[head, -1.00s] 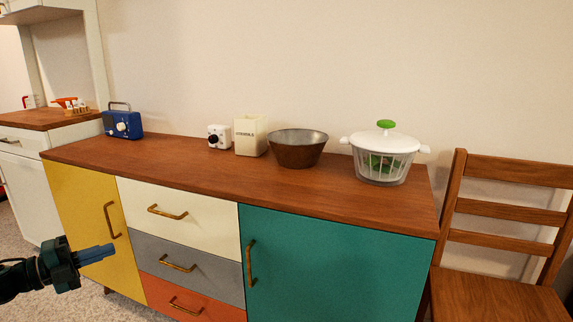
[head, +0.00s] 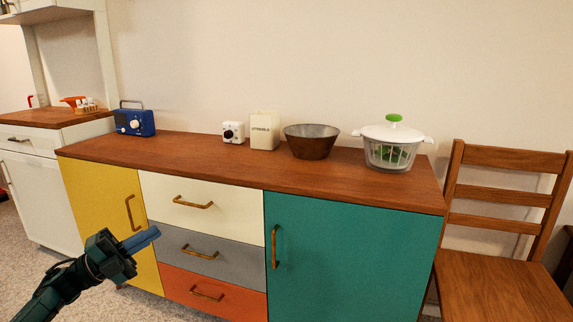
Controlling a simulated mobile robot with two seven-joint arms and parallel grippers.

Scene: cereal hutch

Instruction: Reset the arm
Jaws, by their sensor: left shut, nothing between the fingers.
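My left gripper (head: 143,240) shows at the lower left in the head view, its arm coming in from the left. Its blue fingers are together with nothing between them. It is in front of the sideboard (head: 110,168), near the yellow door and the grey drawer, pointing right and slightly up. I cannot tell whether it touches the sideboard front. My right gripper is not in view.
On the sideboard top stand a blue radio (head: 134,122), a small white device (head: 233,132), a cream canister (head: 265,132), a brown bowl (head: 311,143) and a salad spinner (head: 391,148). A wooden chair (head: 500,270) stands right. A white hutch (head: 40,200) stands left.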

